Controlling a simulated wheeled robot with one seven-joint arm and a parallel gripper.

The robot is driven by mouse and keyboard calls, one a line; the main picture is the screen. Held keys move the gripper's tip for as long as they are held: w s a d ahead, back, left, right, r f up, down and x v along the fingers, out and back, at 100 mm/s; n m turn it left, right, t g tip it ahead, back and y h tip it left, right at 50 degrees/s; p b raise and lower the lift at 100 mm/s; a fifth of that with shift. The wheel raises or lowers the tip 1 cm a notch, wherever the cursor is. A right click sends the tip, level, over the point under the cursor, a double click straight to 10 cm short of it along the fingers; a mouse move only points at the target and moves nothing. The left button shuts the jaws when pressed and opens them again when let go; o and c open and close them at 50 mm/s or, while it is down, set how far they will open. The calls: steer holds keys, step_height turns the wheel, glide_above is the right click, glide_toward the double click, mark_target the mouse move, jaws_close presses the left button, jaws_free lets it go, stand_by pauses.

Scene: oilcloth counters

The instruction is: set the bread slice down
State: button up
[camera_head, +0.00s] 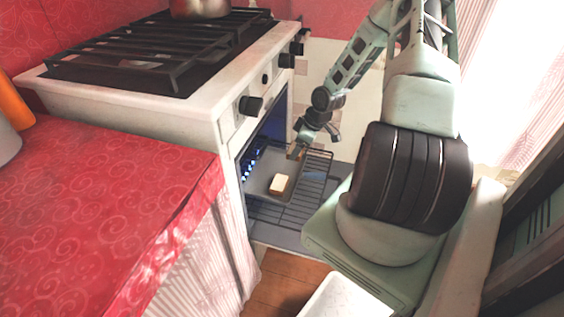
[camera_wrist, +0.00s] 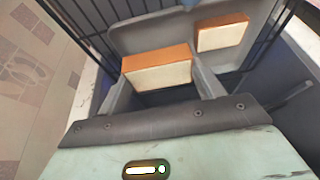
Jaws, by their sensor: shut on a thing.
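My gripper (camera_head: 297,148) is low in front of the open oven, over the far right end of a grey tray (camera_head: 258,183). In the wrist view my gripper (camera_wrist: 160,82) is shut on a bread slice (camera_wrist: 158,74), which has an orange-brown crust and a pale face. The held slice shows only as a small brownish bit in the head view. A second bread slice (camera_head: 279,184) lies on the tray; it also shows in the wrist view (camera_wrist: 222,36), beyond the held one. I cannot tell whether the held slice touches the tray.
The tray sits on a wire rack (camera_head: 314,183) that sticks out of the oven (camera_head: 268,128). The stove top carries black grates (camera_head: 130,58) and a pot (camera_head: 200,8). A counter with red oilcloth (camera_head: 100,200) stands at the left. Bare tray shows around the lying slice.

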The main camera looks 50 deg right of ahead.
steer(key=b, duration=0.1)
glide_above(278, 165)
steer(key=s, duration=0.2)
steer(key=shift+w+d+f, duration=0.1)
steer(key=shift+d+f, duration=0.3)
steer(key=shift+f, duration=0.45)
steer(key=shift+w+f+b, duration=0.2)
steer(key=shift+f+b, duration=1.25)
steer(key=shift+f, duration=1.3)
steer(key=shift+r, duration=0.1)
steer(key=o, duration=0.9)
steer(key=shift+a, duration=0.1)
steer(key=shift+o, duration=0.2)
